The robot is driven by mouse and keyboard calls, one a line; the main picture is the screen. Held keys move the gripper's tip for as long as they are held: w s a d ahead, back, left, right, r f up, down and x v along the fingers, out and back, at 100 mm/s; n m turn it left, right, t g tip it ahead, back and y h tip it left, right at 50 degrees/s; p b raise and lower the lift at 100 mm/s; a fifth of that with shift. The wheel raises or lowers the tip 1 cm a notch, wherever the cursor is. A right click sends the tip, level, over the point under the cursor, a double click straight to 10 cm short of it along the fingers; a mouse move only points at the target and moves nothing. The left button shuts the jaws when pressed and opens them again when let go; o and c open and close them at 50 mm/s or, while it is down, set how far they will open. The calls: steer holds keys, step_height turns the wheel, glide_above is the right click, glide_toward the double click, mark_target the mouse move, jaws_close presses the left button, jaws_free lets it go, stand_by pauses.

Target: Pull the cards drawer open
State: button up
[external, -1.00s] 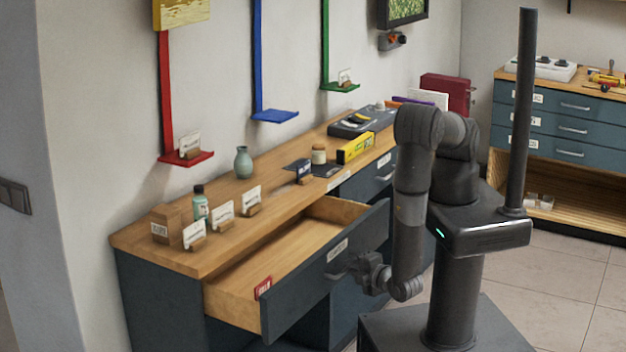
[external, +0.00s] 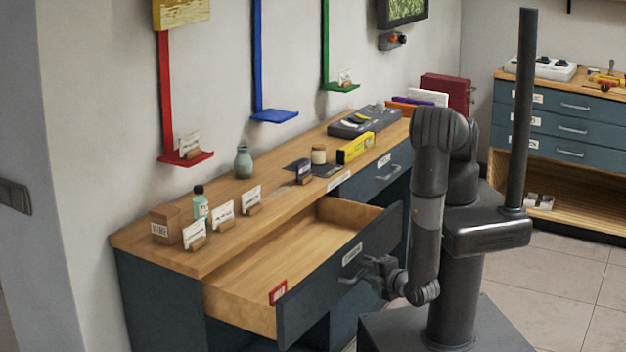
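The cards drawer (external: 338,263) is pulled well out from the wooden-topped desk (external: 230,235). Its dark blue front carries a white label (external: 352,253) and a bar handle (external: 351,277). The drawer's wooden inside shows, with a small red-edged card or tag (external: 278,292) near its front left corner. My gripper (external: 366,272) is at the drawer front, by the right part of the handle. The fingers are small and partly hidden here, so I cannot tell whether they are closed on the handle.
Card holders (external: 222,216), a green bottle (external: 201,202), a cardboard box (external: 164,224) and a vase (external: 243,162) stand on the desk. Another drawer with a handle (external: 388,171) is shut at the right. A second cabinet (external: 560,125) stands at the back right.

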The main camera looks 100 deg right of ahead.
steer(key=shift+o, duration=0.5)
steer(key=v, duration=1)
steer(key=shift+a, duration=0.35)
steer(key=shift+s+r, duration=0.1)
